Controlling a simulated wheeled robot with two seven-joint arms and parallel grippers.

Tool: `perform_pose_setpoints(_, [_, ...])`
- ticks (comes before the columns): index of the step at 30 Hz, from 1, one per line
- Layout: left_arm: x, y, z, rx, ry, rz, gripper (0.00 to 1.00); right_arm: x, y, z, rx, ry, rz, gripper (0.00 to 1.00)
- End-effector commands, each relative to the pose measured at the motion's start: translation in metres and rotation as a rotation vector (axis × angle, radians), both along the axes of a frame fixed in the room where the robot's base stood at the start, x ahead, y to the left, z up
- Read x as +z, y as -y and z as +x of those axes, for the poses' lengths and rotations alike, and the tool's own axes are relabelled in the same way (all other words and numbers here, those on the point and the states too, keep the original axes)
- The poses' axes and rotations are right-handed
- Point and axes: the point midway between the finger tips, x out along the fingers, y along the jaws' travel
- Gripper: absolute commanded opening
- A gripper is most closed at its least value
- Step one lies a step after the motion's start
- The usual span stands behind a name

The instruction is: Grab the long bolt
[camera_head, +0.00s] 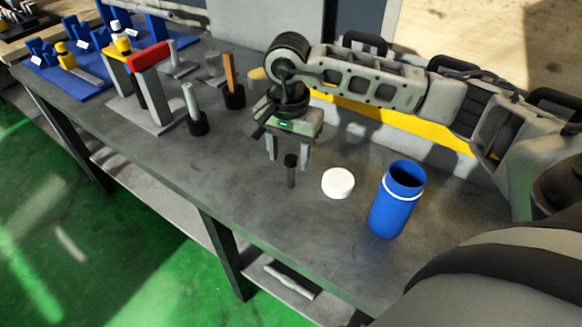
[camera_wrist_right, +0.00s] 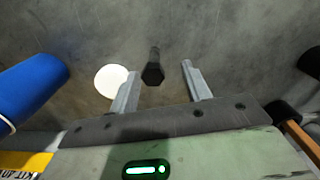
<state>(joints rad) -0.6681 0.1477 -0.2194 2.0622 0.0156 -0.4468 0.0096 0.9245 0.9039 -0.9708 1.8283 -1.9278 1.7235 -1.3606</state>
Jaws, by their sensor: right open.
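A dark long bolt (camera_head: 291,171) with a black head stands on the grey table in the head view. In the right wrist view the bolt (camera_wrist_right: 154,68) shows between the two fingers, nearer the left finger, with its hex head toward the camera. My right gripper (camera_head: 288,160) is open and points down at the bolt, its fingers on either side of it in the head view. In the right wrist view the gripper (camera_wrist_right: 160,80) is empty, and no contact with the bolt shows. My left gripper is not in view.
A white round lid (camera_head: 338,183) and an open blue container (camera_head: 397,199) stand right of the bolt. Left are a red-topped stand (camera_head: 149,56) and handled tools in black bases (camera_head: 195,110). The table (camera_head: 235,175) in front of the bolt is clear.

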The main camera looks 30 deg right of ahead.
Motion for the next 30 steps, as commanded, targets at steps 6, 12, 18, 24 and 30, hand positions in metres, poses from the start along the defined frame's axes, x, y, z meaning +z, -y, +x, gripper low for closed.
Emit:
perform_pose_setpoints(6, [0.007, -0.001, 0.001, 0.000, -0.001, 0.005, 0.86, -0.029, 0.001, -0.011, 0.000, -0.007, -0.002, 0.48])
perform_pose_setpoints(12, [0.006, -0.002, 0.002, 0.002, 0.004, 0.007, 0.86, -0.049, 0.000, -0.009, 0.000, -0.003, 0.001, 0.48])
perform_pose_setpoints(18, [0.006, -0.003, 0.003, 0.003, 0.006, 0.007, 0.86, -0.050, 0.000, -0.008, 0.000, -0.001, -0.001, 0.48])
perform_pose_setpoints(24, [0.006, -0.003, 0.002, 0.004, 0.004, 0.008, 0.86, -0.049, 0.000, -0.008, 0.000, -0.001, -0.001, 0.00])
perform_pose_setpoints(30, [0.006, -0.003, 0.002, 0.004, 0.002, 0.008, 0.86, -0.049, 0.000, -0.008, 0.000, 0.000, 0.000, 0.00])
